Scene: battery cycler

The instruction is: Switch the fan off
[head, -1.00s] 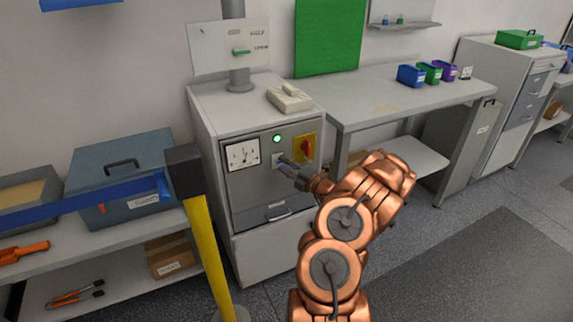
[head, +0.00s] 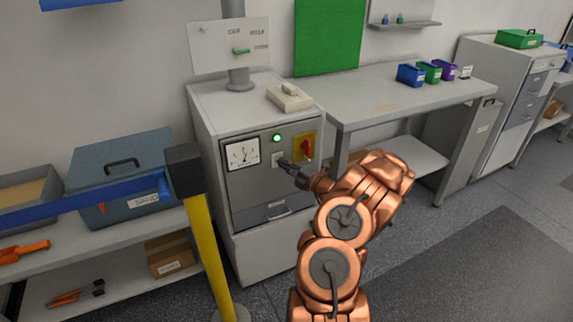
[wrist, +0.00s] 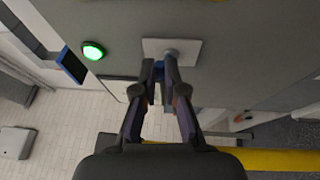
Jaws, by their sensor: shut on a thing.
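The grey cabinet (head: 262,215) has a front panel with a white switch plate (head: 279,159) below a lit green lamp (head: 277,138). In the wrist view the plate (wrist: 185,47) carries a small grey lever (wrist: 170,54), and the green lamp (wrist: 93,50) shines to its left. My gripper (head: 286,163) is at this plate. In the wrist view my gripper's fingertips (wrist: 166,71) are closed together on the lever, partly hiding it. No fan is clearly seen, and I cannot read a label at the switch.
A dial gauge (head: 242,154) is left of the switch, and a red knob on a yellow plate (head: 304,148) is to its right. A handle (head: 276,211) sits lower on the cabinet. A yellow post (head: 207,255) with a blue belt (head: 80,202) stands at the left front.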

